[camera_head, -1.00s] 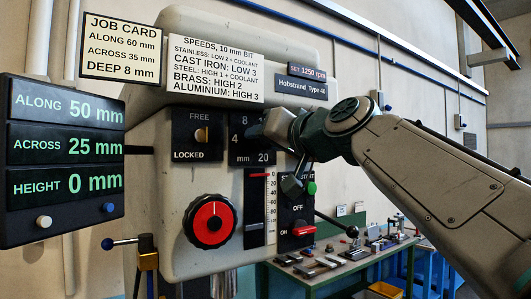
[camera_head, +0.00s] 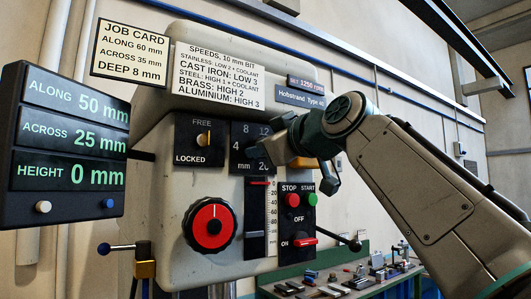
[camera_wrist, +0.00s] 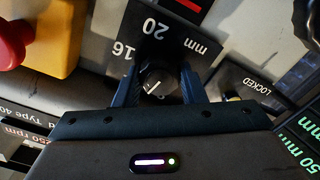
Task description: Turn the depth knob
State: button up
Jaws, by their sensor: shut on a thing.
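The depth knob (camera_wrist: 157,84) is a small black round knob with a white mark. It sits on a dark plate (camera_head: 241,131) marked 4, 8, 12, 20 and mm; the wrist view also shows 16. My gripper (camera_head: 262,150) is at this plate, and its blue fingers (camera_wrist: 160,92) stand on both sides of the knob, shut on it. In the head view the gripper hides the knob and part of the scale. I cannot tell which number the white mark points to. The job card (camera_head: 132,52) reads along 60, across 35, deep 8 mm.
A readout (camera_head: 70,145) shows along 50, across 25, height 0 mm. Close by are a FREE/LOCKED switch (camera_head: 203,139), a red dial (camera_head: 212,226), a depth slider scale (camera_head: 259,215) and stop/start buttons (camera_head: 292,200). A bench (camera_head: 340,283) with tools stands behind.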

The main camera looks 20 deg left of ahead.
jog(key=shift+n+b, duration=0.75)
jog(key=shift+n, duration=3.55)
jog(key=o, duration=1)
jog(key=shift+s, duration=0.1)
jog(key=b+v, duration=0.5)
jog(key=v, duration=0.8)
jog(key=shift+s+d+b, duration=0.25)
jog(key=shift+b, duration=0.05)
